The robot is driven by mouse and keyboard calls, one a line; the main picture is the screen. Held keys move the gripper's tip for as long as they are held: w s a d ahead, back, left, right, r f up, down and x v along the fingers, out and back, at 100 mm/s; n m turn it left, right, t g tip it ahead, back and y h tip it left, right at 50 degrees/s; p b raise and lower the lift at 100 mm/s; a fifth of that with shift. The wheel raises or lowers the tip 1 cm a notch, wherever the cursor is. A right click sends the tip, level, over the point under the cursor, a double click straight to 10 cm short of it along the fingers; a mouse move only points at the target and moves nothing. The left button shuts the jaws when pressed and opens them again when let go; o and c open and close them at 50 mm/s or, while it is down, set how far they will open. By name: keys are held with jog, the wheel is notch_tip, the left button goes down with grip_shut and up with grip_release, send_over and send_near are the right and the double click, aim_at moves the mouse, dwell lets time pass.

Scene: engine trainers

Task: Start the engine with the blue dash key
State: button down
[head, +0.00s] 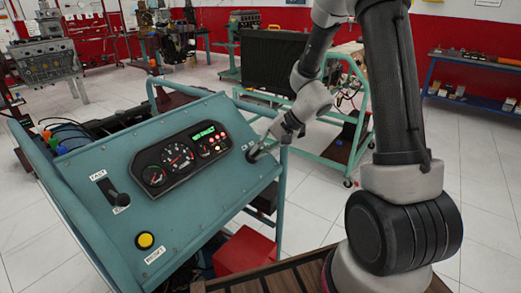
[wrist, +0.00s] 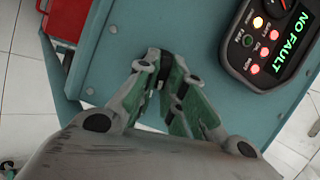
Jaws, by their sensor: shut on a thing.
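My gripper (head: 258,153) is at the right part of the sloping blue-green dash panel (head: 200,205), beside the gauge cluster. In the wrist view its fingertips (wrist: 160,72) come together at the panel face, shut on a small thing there. The blue dash key is hidden between the fingers, so I cannot see its turn angle. The black gauge cluster (head: 180,158) has round dials and a green display (head: 203,133), which reads "NO FAULT" in the wrist view (wrist: 291,33). Red and yellow lamps (wrist: 266,42) are lit beside it.
A black lever (head: 116,196) by a "FAST" label and a yellow button (head: 145,240) are on the panel's left part. A red box (head: 243,252) sits below. A green-framed stand (head: 335,148) is behind.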

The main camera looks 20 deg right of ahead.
jog(key=c, duration=1.5)
grip_release()
jog(key=shift+r, duration=0.1)
jog(key=v, duration=1.1)
jog(key=shift+s+d+r, duration=0.15)
jog(key=shift+d+r, duration=0.1)
